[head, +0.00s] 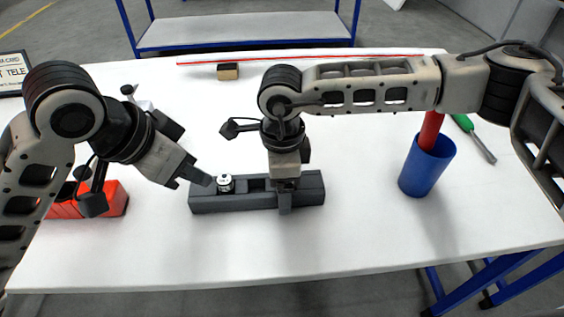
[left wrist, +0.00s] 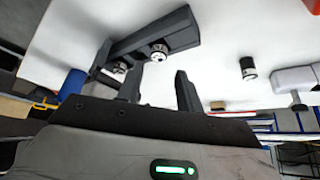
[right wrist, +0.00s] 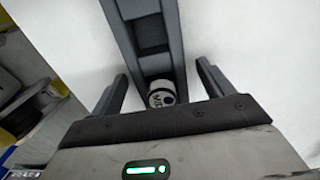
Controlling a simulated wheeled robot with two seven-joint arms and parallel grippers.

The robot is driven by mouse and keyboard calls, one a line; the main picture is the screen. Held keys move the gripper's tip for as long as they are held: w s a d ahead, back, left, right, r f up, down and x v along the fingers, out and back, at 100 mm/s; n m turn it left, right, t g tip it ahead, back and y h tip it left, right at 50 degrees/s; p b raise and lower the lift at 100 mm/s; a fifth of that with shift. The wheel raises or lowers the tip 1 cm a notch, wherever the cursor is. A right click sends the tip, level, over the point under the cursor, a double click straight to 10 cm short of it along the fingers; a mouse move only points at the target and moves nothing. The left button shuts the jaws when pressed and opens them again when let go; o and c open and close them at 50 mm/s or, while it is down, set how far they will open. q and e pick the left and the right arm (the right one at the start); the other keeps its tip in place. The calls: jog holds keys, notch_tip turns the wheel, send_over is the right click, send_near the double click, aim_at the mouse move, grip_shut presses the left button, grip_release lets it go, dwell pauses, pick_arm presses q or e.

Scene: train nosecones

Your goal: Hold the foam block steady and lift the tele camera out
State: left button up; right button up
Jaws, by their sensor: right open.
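The dark grey foam block (head: 240,202) lies on the white table with compartments along its top. A small silver-and-black camera (head: 225,183) stands in its left compartment; in the left wrist view it is the nearer cylinder (left wrist: 158,52).
A red container (head: 115,198) is at the left, partly behind my left arm. A blue cup (head: 427,168) with a red item and a green-handled tool (head: 475,138) are at the right. A wooden block (head: 228,71) lies at the back. A dark cylinder (left wrist: 248,67) stands alone. The front is clear.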

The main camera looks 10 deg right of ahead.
jog(key=shift+f, duration=0.45)
jog(key=c, duration=1.1)
pick_arm(q)
jog(key=o, duration=0.3)
jog(key=shift+o, duration=0.2)
jog(key=m+g, duration=0.2)
jog(key=m, duration=0.2)
send_near(223, 179)
jog(key=shift+w+x, duration=0.25)
jog(key=shift+x, duration=0.95)
jog(key=shift+s+x, duration=0.15)
jog(key=shift+x, duration=1.15)
jog(key=shift+s+x, duration=0.15)
jog(key=shift+x, duration=1.2)
